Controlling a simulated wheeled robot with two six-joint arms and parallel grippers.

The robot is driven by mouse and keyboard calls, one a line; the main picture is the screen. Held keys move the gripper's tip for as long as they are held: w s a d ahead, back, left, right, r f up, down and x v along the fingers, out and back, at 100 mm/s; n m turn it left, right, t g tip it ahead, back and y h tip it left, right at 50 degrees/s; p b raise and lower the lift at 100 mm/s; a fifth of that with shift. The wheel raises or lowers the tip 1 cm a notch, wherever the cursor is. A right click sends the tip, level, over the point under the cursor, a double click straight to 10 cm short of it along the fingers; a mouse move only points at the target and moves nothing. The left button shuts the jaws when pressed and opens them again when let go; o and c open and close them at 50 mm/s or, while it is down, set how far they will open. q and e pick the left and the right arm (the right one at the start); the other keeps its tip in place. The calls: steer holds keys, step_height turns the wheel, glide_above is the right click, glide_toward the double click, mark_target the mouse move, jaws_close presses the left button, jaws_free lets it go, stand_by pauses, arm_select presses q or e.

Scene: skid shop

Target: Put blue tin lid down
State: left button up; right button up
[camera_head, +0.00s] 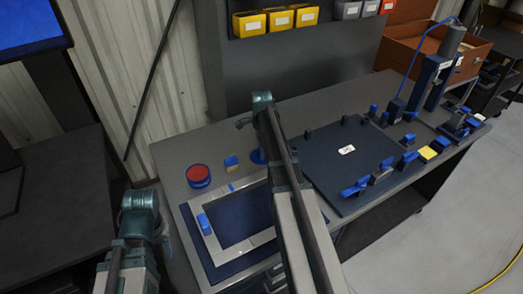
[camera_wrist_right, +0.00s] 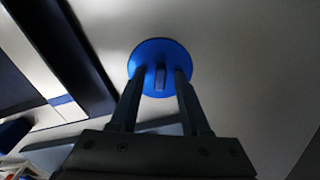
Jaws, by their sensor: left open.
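The blue tin lid (camera_head: 257,157) lies on the grey bench, partly hidden by my right arm in the head view. In the right wrist view the round lid (camera_wrist_right: 160,58) shows its upright knob between the fingertips of my right gripper (camera_wrist_right: 160,80). These fingers are apart, with a gap on each side of the knob. A blue tin with a red inside (camera_head: 198,174) stands on the bench left of the lid. My left gripper (camera_head: 163,225) is open and empty at the lower left, off the bench's left edge.
A framed blue panel (camera_head: 243,228) lies in front of the lid, with a small blue block on its frame. A dark fixture board (camera_head: 335,180) fills the right. Yellow bins (camera_head: 280,20) hang behind.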

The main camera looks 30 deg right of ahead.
steer(key=shift+r, duration=0.15)
step_height(320, 180, up, 12)
steer(key=p, duration=1.2)
steer(key=s+a+n, duration=0.7)
steer(key=a+n, duration=0.1)
steer(key=a, duration=0.3)
steer(key=s+a+n, duration=0.8)
steer(key=a+n, duration=0.1)
steer(key=a, duration=0.2)
steer(key=s+a+n+h, duration=0.1)
steer(key=s+a+n, duration=0.6)
steer(key=a+n, duration=0.2)
steer(key=shift+s+a, duration=0.35)
steer(key=shift+a, duration=0.65)
